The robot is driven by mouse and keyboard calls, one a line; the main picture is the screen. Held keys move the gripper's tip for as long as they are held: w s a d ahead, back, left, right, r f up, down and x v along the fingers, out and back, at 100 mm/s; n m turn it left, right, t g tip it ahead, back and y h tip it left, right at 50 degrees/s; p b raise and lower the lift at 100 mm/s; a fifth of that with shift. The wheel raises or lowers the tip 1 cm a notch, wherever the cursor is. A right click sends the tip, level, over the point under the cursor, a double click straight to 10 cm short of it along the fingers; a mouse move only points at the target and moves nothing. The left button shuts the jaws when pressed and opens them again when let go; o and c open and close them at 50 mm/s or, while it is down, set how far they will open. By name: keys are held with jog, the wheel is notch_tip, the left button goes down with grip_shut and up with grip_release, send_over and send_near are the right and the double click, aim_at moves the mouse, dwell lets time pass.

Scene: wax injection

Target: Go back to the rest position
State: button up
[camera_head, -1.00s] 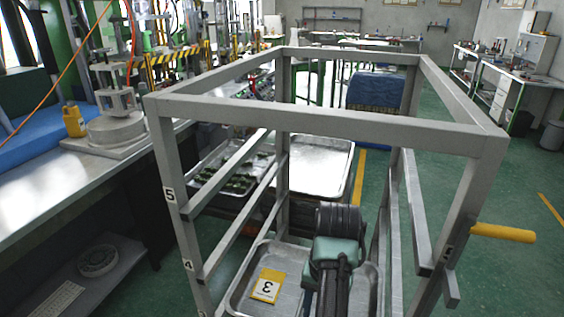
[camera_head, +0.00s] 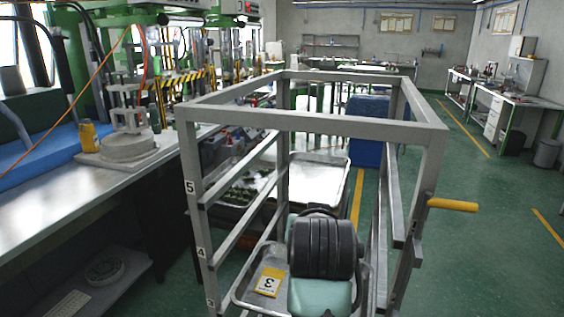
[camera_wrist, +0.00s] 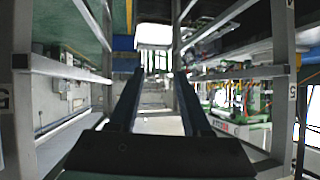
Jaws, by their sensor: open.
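My gripper (camera_wrist: 156,78) shows in the wrist view as two long dark fingers, apart from each other with nothing between them. The wrist view looks between the rack's grey posts and rails. In the head view my arm's dark ribbed joint and teal link stand in front of the metal rack (camera_head: 300,120), over its lower tray. The fingers themselves are hidden in the head view.
A metal tray (camera_head: 243,296) with a yellow card (camera_head: 269,281) marked 3 sits low in the rack. A yellow handle (camera_head: 453,205) sticks out at the rack's right. A workbench (camera_head: 60,212) runs along the left. Green floor (camera_head: 500,260) is open at the right.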

notch_tip(320, 180, up, 13)
jog(key=s+a+t, duration=0.2)
jog(key=s+t, duration=0.1)
jog(key=t, duration=0.2)
jog(key=s+a+r+n+t, duration=0.1)
jog(key=s+r+t, duration=0.4)
jog(key=s+r, duration=0.4)
jog(key=s+a+r+n+t+y, duration=0.1)
jog(key=s+r+t, duration=0.4)
jog(key=s+r, duration=0.5)
jog(key=shift+a+r+t, duration=0.3)
jog(key=shift+a+r, duration=0.45)
jog(key=shift+r, duration=0.2)
